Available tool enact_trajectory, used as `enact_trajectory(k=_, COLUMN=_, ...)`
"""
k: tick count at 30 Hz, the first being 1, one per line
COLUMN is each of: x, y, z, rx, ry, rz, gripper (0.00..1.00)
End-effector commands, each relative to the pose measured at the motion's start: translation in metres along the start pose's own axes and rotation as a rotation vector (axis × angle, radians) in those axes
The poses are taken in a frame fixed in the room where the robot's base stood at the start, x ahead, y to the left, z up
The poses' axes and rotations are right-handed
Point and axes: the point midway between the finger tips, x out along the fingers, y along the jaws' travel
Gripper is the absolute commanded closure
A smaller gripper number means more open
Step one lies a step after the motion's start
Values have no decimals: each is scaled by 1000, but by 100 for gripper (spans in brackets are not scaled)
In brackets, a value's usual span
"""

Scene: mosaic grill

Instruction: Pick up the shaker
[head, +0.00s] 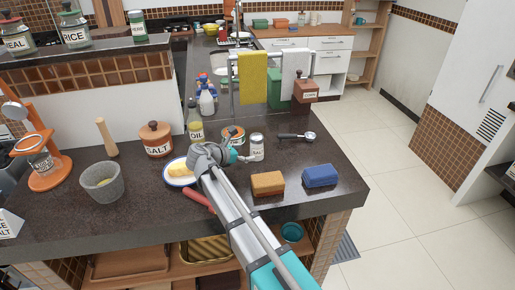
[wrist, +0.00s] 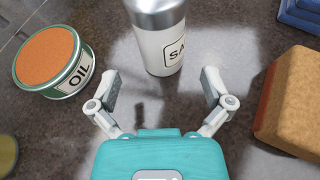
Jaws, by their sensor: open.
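The shaker (head: 257,147) is a small white cylinder with a metal top and a label starting "SA", upright on the dark counter. In the wrist view the shaker (wrist: 160,42) stands ahead of my gripper, top centre, its upper end cut off by the frame edge. My gripper (wrist: 162,84) is open and empty, its two fingers spread with the shaker just beyond the gap between them. In the head view my gripper (head: 236,155) is just left of the shaker, and my arm hides part of the counter.
An "OIL" tin (wrist: 48,62) stands left of the shaker; a brown-orange block (wrist: 295,100) lies to the right. A blue block (head: 320,176), a portafilter-like tool (head: 297,136), an oil bottle (head: 195,125), a salt pot (head: 156,139) and a plate with yellow food (head: 170,182) are nearby.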

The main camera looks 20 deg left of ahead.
Motion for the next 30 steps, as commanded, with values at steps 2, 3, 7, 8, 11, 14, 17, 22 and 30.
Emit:
enact_trajectory(k=2, x=0, y=0, z=0, rx=0, ry=0, rz=0, gripper=0)
enact_trajectory(k=3, x=1, y=0, z=-1, rx=0, ry=0, rz=0, gripper=0)
enact_trajectory(k=7, x=9, y=0, z=-2, rx=0, ry=0, rz=0, gripper=0)
enact_trajectory(k=8, x=12, y=0, z=-3, rx=0, ry=0, rz=0, gripper=0)
enact_trajectory(k=11, x=24, y=-1, z=-4, rx=0, ry=0, rz=-2, gripper=0)
enact_trajectory(k=14, x=36, y=0, z=-5, rx=0, ry=0, rz=0, gripper=0)
enact_trajectory(k=17, x=45, y=0, z=-4, rx=0, ry=0, rz=-1, gripper=0)
enact_trajectory(k=22, x=51, y=0, z=-3, rx=0, ry=0, rz=1, gripper=0)
enact_trajectory(k=30, x=51, y=0, z=-3, rx=-1, ry=0, rz=1, gripper=0)
